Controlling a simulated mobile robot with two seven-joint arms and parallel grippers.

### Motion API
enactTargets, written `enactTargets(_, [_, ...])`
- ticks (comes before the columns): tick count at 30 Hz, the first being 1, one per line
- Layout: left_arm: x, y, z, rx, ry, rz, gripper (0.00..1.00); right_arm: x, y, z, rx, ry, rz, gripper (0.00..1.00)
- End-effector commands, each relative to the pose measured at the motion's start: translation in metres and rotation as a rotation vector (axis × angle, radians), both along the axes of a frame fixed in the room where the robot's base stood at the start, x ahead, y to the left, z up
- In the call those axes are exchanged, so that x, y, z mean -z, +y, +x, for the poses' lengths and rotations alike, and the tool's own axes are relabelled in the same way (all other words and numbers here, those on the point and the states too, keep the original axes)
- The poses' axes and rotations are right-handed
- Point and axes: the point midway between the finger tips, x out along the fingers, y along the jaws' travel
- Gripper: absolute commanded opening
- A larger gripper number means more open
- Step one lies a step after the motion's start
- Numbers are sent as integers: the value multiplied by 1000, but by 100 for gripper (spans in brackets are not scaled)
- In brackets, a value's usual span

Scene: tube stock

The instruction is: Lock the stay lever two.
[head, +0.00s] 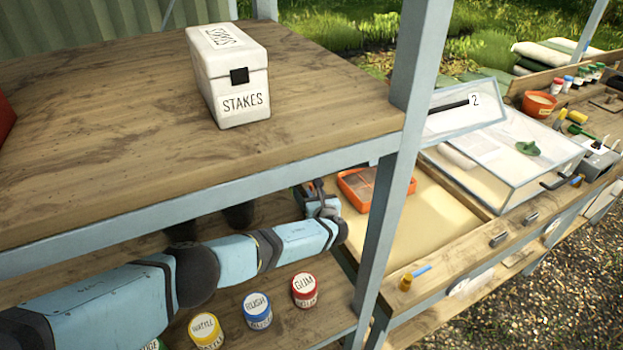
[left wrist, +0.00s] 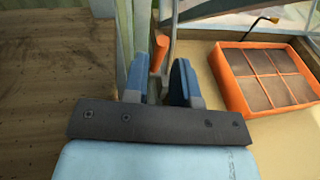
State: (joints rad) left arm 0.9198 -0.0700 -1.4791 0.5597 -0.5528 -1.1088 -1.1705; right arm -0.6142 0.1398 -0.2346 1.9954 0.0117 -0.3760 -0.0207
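An orange-handled lever (left wrist: 160,52) stands upright beside a grey metal bar in the left wrist view. It looks like the stay lever, but I see no number on it. My left gripper (left wrist: 160,82) is open, and the lever's handle shows beyond the gap between its fingers. I cannot tell whether they touch it. In the head view my left gripper (head: 322,196) is beside the shelf post, partly hidden by my own arm. A raised clear lid (head: 448,122) marked "2" stands behind the post. My right gripper is not in view.
A grey-blue shelf post (head: 388,230) stands close to my left gripper. An orange seed tray (head: 350,192) lies just beyond it. A white STAKES box (head: 229,80) stands on the upper shelf (head: 110,110). Several labelled tins, including GUM (head: 304,290), stand below my arm.

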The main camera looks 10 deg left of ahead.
Motion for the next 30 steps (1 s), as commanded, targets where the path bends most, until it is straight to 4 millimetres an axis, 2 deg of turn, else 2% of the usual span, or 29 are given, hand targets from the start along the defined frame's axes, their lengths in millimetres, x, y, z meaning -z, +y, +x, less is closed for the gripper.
enactTargets(1, [-9, -4, -9, 2, 3, -1, 25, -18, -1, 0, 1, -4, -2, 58])
enactTargets(4, [-11, -11, -25, 2, 3, -1, 25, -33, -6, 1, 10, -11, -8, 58])
enactTargets(9, [-12, -21, -49, 2, 3, -1, 25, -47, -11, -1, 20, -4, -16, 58])
enactTargets(13, [-12, -26, -61, 1, 2, -1, 25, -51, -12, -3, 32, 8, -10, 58])
enactTargets(25, [-10, -29, -68, 0, 0, 0, 25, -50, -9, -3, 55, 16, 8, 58])
enactTargets(26, [-10, -29, -68, 0, 0, 0, 28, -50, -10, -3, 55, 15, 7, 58])
enactTargets(27, [-10, -30, -68, 2, -1, -1, 37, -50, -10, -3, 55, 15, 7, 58])
enactTargets(28, [-11, -31, -67, 6, -4, -5, 40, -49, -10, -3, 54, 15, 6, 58])
enactTargets(30, [-12, -37, -64, 36, -21, -23, 40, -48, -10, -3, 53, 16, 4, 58])
